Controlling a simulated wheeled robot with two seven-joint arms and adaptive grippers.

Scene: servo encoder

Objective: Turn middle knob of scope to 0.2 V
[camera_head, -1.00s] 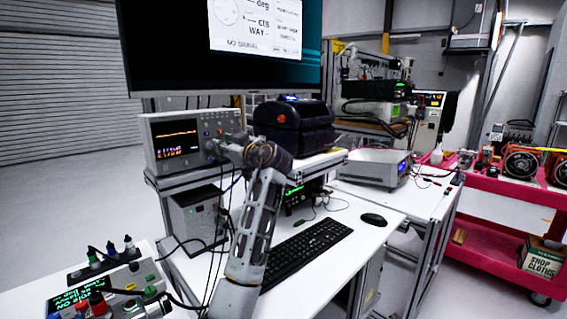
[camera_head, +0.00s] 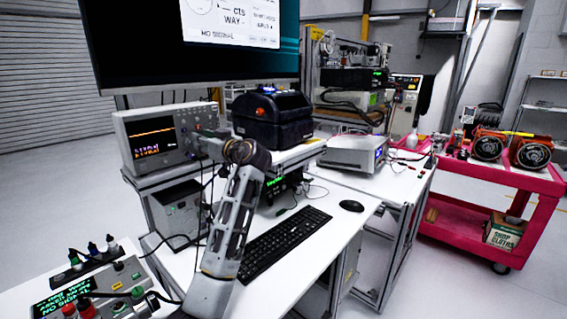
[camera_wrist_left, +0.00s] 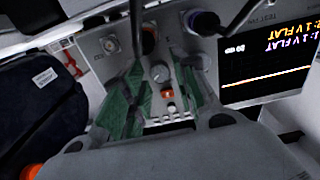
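The scope (camera_head: 119,129) is a light grey box with a lit screen, on the raised shelf at left in the head view. My left gripper (camera_head: 203,146) is at the right part of its front panel. In the left wrist view, the left gripper (camera_wrist_left: 163,92) has its two green-padded fingers apart, one on each side of a small grey round knob (camera_wrist_left: 160,73). I cannot tell whether either finger touches it. The scope screen (camera_wrist_left: 265,68) appears upside down there, with text reading about "1 V FLAT" on two lines. My right gripper is not in view.
A black case (camera_head: 272,118) stands just right of the scope. Cables plug into the scope panel near the fingers (camera_wrist_left: 205,22). A large monitor (camera_head: 180,65) hangs above. A keyboard (camera_head: 284,243) and mouse (camera_head: 352,206) lie on the desk below.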

